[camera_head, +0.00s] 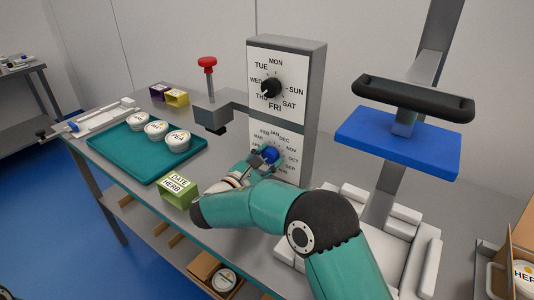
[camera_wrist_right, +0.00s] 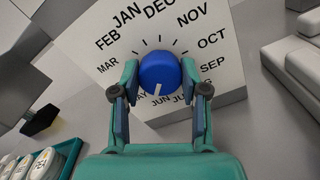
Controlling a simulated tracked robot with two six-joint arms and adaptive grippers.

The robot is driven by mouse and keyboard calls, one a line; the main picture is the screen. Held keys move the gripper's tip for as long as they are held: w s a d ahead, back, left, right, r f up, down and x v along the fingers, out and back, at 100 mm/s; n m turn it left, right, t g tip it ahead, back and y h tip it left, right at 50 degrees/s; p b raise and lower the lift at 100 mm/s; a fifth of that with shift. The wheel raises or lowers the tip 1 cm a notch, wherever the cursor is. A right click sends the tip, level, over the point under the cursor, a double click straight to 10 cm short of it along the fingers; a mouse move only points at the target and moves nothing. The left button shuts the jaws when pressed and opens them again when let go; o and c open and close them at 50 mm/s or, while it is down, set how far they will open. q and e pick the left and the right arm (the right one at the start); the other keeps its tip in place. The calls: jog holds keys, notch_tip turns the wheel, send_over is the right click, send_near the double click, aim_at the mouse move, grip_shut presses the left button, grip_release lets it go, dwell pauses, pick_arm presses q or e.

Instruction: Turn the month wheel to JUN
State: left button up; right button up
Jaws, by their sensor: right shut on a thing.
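The month wheel is a blue knob (camera_wrist_right: 160,72) with a white pointer line, set in a ring of month names on the white panel (camera_wrist_right: 92,20). In the wrist view the pointer aims down and slightly left, close to JUN, with MAY just to its left. MAY and JUL are partly hidden by my fingers. My right gripper (camera_wrist_right: 160,97) is shut on the knob, one finger on each side. In the head view the knob (camera_head: 270,154) shows above my right gripper (camera_head: 262,162). My left gripper is not in view.
The weekday dial (camera_head: 271,88) is above on the same grey post. A stamping arm with a red handle (camera_head: 207,63) juts left. A teal tray (camera_head: 118,150) holds three tubs. A green label box (camera_head: 178,191) stands near the front edge. A blue press plate (camera_head: 398,140) is at right.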

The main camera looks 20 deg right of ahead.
jog(key=shift+a+f+n+p, duration=0.1)
jog(key=shift+f+n+p, duration=0.15)
jog(key=shift+n, duration=0.4)
jog(key=shift+f+n+p, duration=0.15)
jog(key=shift+n+p, duration=0.15)
jog(key=shift+n, duration=0.35)
jog(key=o, duration=0.9)
jog(key=shift+o, duration=1.2)
jog(key=shift+r, duration=0.1)
jog(key=shift+r, duration=0.1)
